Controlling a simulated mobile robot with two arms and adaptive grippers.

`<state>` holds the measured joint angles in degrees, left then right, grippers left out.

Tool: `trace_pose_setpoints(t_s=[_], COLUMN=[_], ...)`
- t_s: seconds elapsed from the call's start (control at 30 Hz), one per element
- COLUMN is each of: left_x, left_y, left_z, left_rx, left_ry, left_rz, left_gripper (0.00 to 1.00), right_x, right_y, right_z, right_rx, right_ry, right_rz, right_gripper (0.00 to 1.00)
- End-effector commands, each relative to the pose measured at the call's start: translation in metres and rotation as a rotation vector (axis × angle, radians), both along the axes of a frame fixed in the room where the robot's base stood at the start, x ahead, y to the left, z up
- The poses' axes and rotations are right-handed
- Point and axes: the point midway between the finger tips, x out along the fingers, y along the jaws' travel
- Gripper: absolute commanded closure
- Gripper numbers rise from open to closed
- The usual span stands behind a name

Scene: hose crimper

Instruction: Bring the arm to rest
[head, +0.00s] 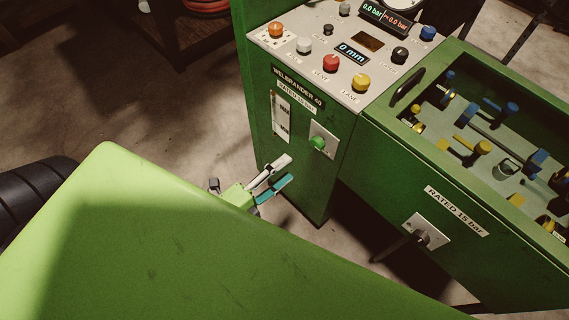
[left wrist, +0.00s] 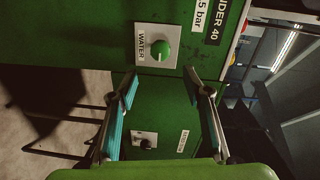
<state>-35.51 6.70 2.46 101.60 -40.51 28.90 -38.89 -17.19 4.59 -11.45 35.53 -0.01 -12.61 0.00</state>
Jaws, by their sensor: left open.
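My left gripper (head: 283,171) is open and empty in the head view, in front of the green crimper cabinet (head: 262,135). Its two teal-padded fingers spread apart in the left wrist view (left wrist: 163,88). A round green knob on a pale plate marked WATER (left wrist: 161,51) lies beyond the fingertips there, apart from them. The same green knob shows in the head view (head: 318,143), above and to the right of the fingers. My own light green arm cover hides much of the lower left of the head view. My right gripper is not in view.
The sloped control panel (head: 312,45) carries several coloured buttons and a 0 mm display (head: 352,54). At right stands a green bench (head: 400,160) with a recessed tray of valves. A black lever handle (head: 400,246) juts from its front. Concrete floor (head: 150,115) lies open at left.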

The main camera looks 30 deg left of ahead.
Motion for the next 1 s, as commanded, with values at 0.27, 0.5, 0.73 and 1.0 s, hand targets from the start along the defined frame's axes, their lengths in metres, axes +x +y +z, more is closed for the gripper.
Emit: trace_pose_setpoints(t_s=[0.27, 0.5, 0.73, 1.0], left_x=[0.0, -0.001, -0.038, -0.16], left_y=[0.0, 0.008, 0.028, 0.039], left_z=[0.0, -0.041, -0.194, -0.359], left_rx=[0.0, -0.079, -0.364, -0.63], left_ry=[0.0, 0.109, 0.531, 1.047], left_rz=[0.0, 0.054, 0.296, 0.702], left_gripper=[0.55, 0.55, 0.55, 0.55], right_x=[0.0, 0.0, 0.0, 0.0], right_y=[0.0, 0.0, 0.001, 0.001], right_z=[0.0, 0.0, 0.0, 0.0], right_rx=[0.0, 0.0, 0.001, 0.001], right_ry=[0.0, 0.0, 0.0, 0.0], right_rz=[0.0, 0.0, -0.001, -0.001], right_gripper=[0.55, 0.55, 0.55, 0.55])
